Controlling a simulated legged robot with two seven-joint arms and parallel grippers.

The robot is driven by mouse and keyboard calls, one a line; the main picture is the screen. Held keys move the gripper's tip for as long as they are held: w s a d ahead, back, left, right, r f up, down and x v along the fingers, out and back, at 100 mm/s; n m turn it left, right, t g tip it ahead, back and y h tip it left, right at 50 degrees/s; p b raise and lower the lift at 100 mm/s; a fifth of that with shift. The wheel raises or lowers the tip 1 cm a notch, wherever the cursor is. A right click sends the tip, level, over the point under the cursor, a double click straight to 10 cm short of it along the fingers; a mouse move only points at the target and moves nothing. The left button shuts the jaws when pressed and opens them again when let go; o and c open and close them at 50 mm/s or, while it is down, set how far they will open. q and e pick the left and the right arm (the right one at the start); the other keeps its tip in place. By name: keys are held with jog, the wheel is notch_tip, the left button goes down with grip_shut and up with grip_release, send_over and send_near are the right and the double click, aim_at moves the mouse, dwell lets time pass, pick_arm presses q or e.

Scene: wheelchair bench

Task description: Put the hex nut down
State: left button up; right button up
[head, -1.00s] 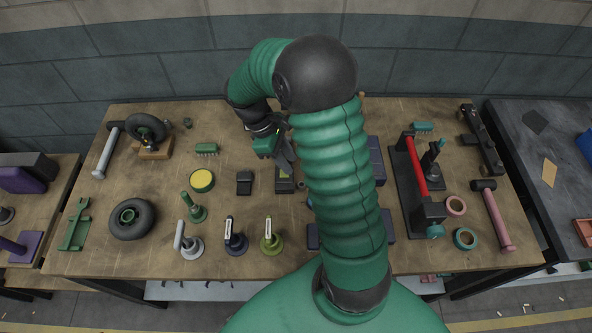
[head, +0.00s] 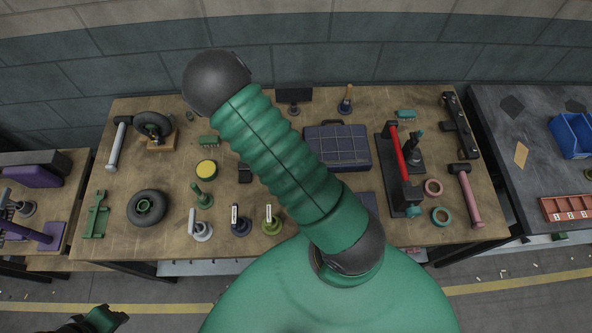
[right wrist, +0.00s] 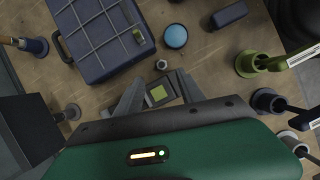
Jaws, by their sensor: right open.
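A small grey ring-shaped piece, seemingly the hex nut (right wrist: 161,65), rests on the bench in the right wrist view, just beyond my fingertips and below the blue round tin (right wrist: 176,36). My right gripper (right wrist: 160,88) is open, with its two grey fingers apart and nothing clearly held. In the head view my right arm hides the right gripper and the nut. A green and dark part at the lower left, seemingly my left gripper (head: 100,318), is off the bench; its jaws are unclear.
The blue tool case (head: 338,147) lies at the back middle of the bench, and its lid also shows in the right wrist view (right wrist: 100,38). Several upright-handled tools stand near the front edge. A red-barred fixture (head: 396,150) stands to the right.

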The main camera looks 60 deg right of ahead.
jog(key=x, duration=0.4)
jog(key=shift+d+f, duration=0.15)
jog(key=x, duration=0.2)
jog(key=p+x, duration=0.1)
jog(key=x, duration=0.1)
jog(key=shift+s+a, duration=0.15)
jog(key=shift+a, duration=0.05)
jog(key=shift+s+f, duration=0.1)
jog(key=shift+f, duration=0.4)
grip_shut()
